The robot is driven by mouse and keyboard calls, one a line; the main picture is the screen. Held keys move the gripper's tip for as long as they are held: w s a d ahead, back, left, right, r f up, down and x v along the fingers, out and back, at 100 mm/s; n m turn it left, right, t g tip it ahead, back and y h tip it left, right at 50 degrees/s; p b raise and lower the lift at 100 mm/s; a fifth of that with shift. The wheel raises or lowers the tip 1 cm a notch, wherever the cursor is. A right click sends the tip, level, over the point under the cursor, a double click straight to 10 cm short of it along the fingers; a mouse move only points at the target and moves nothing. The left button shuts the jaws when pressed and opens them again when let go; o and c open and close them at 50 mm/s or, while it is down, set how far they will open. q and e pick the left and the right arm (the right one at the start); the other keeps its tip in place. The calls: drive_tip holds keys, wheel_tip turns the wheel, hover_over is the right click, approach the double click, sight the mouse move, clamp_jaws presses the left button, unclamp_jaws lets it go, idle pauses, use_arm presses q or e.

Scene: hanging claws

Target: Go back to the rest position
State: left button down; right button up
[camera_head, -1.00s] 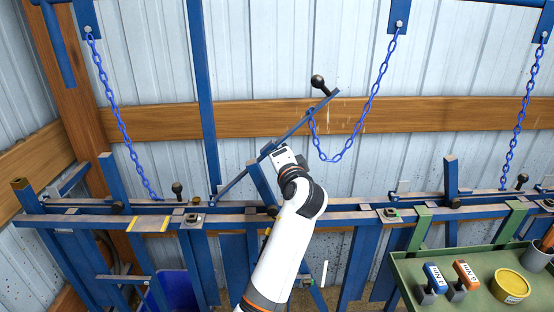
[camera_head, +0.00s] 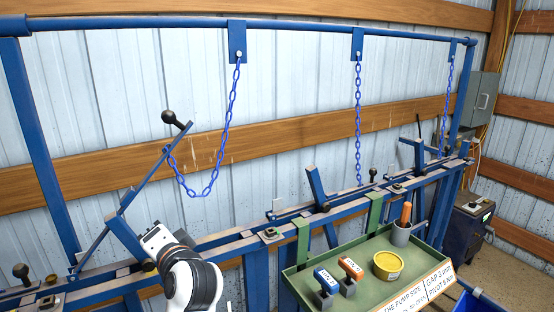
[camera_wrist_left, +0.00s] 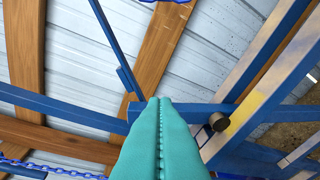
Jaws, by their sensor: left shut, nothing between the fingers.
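My left arm comes in at the bottom left of the head view, its white and black wrist (camera_head: 185,270) in front of the blue rack (camera_head: 225,250). In the left wrist view my left gripper's teal fingers (camera_wrist_left: 160,103) are pressed together with nothing between them. A blue bar (camera_wrist_left: 75,108) crosses behind the fingertips; I cannot tell how near. In the head view a slanted blue lever with a black ball knob (camera_head: 169,117) rises just left of my wrist. The fingers are not clear in the head view. My right gripper is not in view.
Blue chains (camera_head: 229,112) hang from the overhead bar (camera_head: 300,24). A green tray (camera_head: 335,258) holds a blue-topped tool (camera_head: 326,281), an orange-topped tool (camera_head: 350,270), a yellow tin (camera_head: 388,264) and a grey cup (camera_head: 400,233). A grey wall box (camera_head: 482,101) is far right.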

use_arm(q)
drive_tip(key=s+d+f+g+h, duration=0.1)
drive_tip(key=s+f+g+h, duration=0.15)
drive_tip(key=s+f, duration=0.6)
drive_tip(key=s+d+f+g+h, duration=0.1)
drive_tip(key=s+f+h, duration=0.3)
drive_tip(key=f, duration=0.9)
drive_tip(key=s+d+f+n+g+h, duration=0.1)
drive_tip(key=s+d+f+g+h, duration=0.2)
drive_tip(key=s, duration=0.6)
drive_tip(key=s+d+f+n+g+h, duration=0.1)
drive_tip(key=s+d+f+g+h, duration=0.15)
drive_tip(key=s+f, duration=0.4)
wheel_tip(320, 180, down, 24)
drive_tip(key=s, duration=0.2)
drive_tip(key=s+a+f+g, duration=0.1)
drive_tip(key=s+a+f, duration=0.2)
drive_tip(key=s+f, duration=1.3)
drive_tip(key=shift+s+f+g+y+b, duration=0.3)
drive_tip(key=shift+s+f+y+b, duration=0.1)
drive_tip(key=shift+f, duration=0.25)
